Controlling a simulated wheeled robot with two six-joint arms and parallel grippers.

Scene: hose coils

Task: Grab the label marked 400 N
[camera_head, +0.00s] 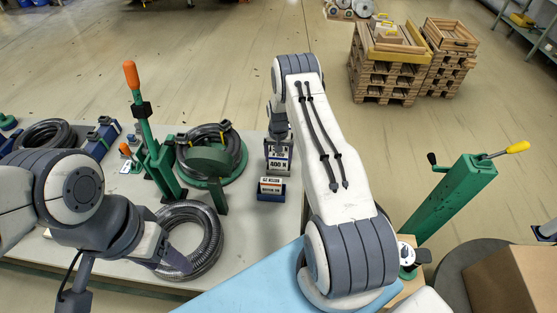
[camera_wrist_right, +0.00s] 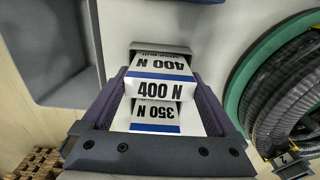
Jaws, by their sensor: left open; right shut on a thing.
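The white label marked 400 N (camera_head: 278,164), with a blue band, is upright at a grey holder on the table in the head view. My right gripper (camera_head: 278,140) reaches down to it from above. In the right wrist view the 400 N label (camera_wrist_right: 160,90) lies between the two purple fingers of my right gripper (camera_wrist_right: 162,86), which is shut on it. My left gripper (camera_head: 172,262) is open, over the edge of a grey hose coil (camera_head: 205,225).
A small labelled blue block (camera_head: 271,189) stands in front of the label. A green lever press (camera_head: 157,165) and a green reel with hose (camera_head: 212,158) stand to the left. A light blue panel (camera_head: 250,284) lies at the front. Bare table (camera_head: 240,240) shows between.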

